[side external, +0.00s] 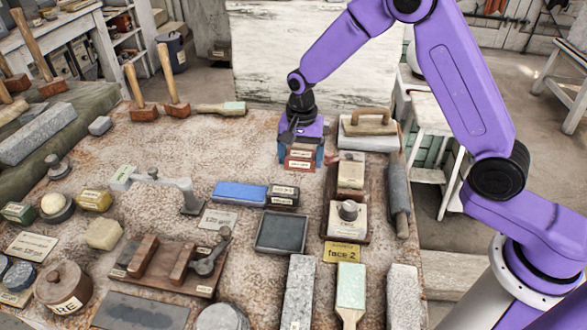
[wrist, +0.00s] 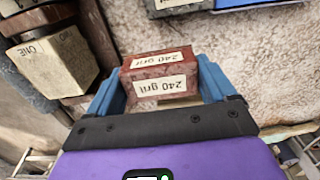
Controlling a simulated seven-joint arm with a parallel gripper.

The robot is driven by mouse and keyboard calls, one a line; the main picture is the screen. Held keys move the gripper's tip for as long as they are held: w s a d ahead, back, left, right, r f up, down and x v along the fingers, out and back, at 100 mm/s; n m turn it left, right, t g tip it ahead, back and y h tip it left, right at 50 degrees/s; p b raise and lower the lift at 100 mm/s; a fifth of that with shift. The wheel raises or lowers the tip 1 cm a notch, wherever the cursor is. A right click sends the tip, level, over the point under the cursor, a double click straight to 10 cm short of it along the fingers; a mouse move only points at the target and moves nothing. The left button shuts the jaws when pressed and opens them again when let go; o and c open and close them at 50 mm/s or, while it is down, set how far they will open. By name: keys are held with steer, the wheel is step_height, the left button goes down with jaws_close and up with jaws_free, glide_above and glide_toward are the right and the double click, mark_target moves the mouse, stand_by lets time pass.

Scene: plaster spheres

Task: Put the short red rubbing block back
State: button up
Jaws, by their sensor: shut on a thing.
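The short red rubbing block (side external: 300,160) has white labels. In the wrist view its labels on the red block (wrist: 153,66) read "240 grit". My gripper (side external: 301,150) is shut on it, with one blue finger on each side; the wrist view shows the gripper (wrist: 160,92) too. The block is near the back middle of the bench, left of the wooden tray (side external: 331,236). I cannot tell whether it touches the bench top. A blue block (side external: 240,192) and a dark labelled block (side external: 284,195) lie end to end, nearer the camera.
The tray holds pale plaster blocks (side external: 350,175) in a row. A wooden-handled float (side external: 368,132) stands at the back right, and a grey roller (side external: 398,200) lies right of the tray. Mallets (side external: 172,105) stand at the back left. Bare bench surface lies left of my gripper.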

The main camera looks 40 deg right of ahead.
mark_target(294, 151)
steer(key=shift+w+a+f, duration=0.25)
steer(key=shift+w+f, duration=0.7)
steer(key=shift+f, duration=0.3)
steer(key=shift+w+f, duration=0.15)
steer(key=shift+f, duration=1.5)
steer(key=shift+f, duration=0.1)
